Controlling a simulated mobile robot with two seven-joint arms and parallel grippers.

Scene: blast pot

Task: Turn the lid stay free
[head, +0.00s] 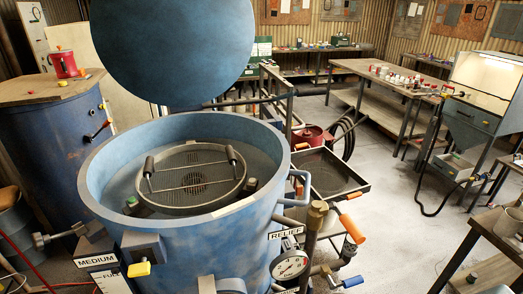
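The blast pot (190,243) is a large blue open-topped vessel at the lower middle of the head view. Its round blue lid (172,45) stands raised above and behind the opening, its top cut off by the frame. A round mesh sieve (205,186) with two dark grips sits inside the pot mouth. A blue loop handle (296,188) is on the pot's right rim. I cannot single out the lid stay with certainty; a dark bar (240,101) shows just under the lid's right edge. Neither of my grippers is in view.
A pressure gauge (289,266), orange-handled valves (351,228) and a blue valve handle (352,282) stick out at the pot's right. A yellow knob (139,269) is at its front left. A blue drum (58,140) stands left. Open floor (400,215) lies right.

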